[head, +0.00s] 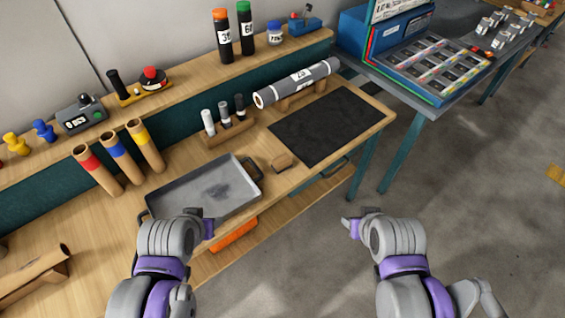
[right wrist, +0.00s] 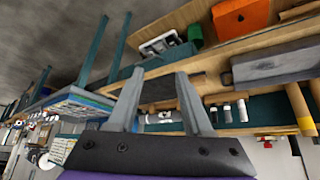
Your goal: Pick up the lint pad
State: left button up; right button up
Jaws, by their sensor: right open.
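No object here is clearly marked as a lint pad. A small tan block (head: 283,162) lies on the wooden bench between a grey tray and a black mat; it may be the pad. A dark brown piece (head: 250,170) sits at the tray's right edge, and I cannot tell what it is. My left gripper (head: 208,226) is by the tray's front edge; its jaws are not clear. My right gripper (head: 350,225) is over the floor in front of the bench, away from both pieces. Its fingers show apart and empty in the right wrist view (right wrist: 160,74).
The grey tray (head: 205,192) and black mat (head: 330,125) lie on the bench (head: 120,205). A large grey roll (head: 297,82) rests on a wooden stand behind the mat. Small rolls (head: 222,118) stand in a wooden block. An orange object (head: 233,234) is below the bench top.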

aim_at(281, 164)
jog(key=i+j, duration=0.55)
jog(key=i, duration=0.25)
